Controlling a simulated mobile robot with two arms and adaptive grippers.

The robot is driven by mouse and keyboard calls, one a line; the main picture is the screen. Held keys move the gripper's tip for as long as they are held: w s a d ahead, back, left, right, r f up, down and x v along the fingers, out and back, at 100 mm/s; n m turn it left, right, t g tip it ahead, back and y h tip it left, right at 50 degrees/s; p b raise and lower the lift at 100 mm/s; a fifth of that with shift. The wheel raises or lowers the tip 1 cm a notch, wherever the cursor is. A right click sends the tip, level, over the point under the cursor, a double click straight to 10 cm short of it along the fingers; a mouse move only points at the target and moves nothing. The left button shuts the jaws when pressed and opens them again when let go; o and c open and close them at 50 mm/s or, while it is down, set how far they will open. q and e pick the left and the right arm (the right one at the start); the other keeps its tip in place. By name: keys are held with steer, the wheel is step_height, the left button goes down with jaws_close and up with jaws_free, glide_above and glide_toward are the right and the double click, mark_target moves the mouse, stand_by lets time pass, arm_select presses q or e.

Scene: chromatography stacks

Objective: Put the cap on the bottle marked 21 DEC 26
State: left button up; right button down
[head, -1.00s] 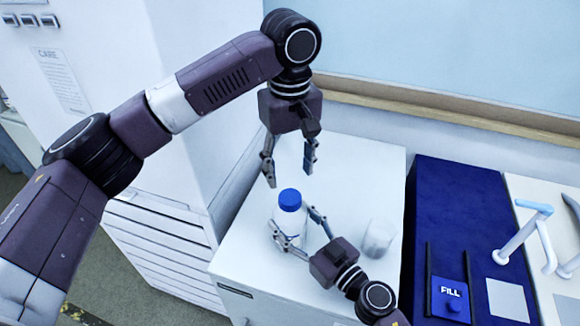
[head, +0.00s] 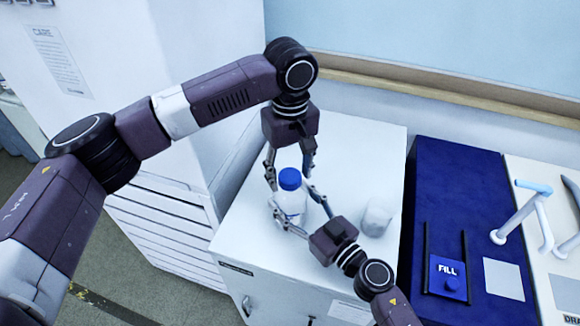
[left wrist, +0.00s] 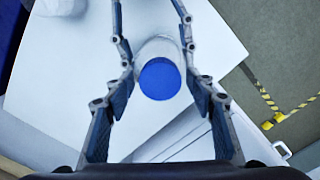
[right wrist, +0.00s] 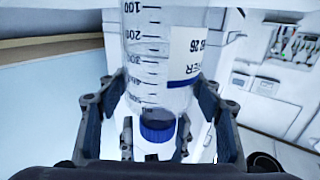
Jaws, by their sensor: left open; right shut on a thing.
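In the right wrist view the bottle (right wrist: 160,55) shows upside down, with a graduated scale and a partly visible label ending in 26. The cap shows there too (right wrist: 157,130). My right gripper (head: 300,210) is shut on the bottle's body. My left gripper (head: 289,176) points down, open, its fingers on either side of the cap. In the left wrist view the cap (left wrist: 160,79) lies between the fingers, with gaps at both sides.
A white container (head: 378,216) stands right of the bottle on the white cabinet top (head: 350,160). Farther right are a blue mat (head: 450,190) with a FILL block (head: 447,277) and a white tap-like fixture (head: 520,210). A tall white cabinet stands at the left.

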arm_select(q)
steer(key=c, duration=1.2)
steer(key=m, duration=0.5)
steer(key=shift+m, duration=0.3)
steer(key=m, duration=1.4)
steer(key=shift+m, duration=0.3)
steer(key=m, duration=0.7)
steer(key=o, duration=1.4)
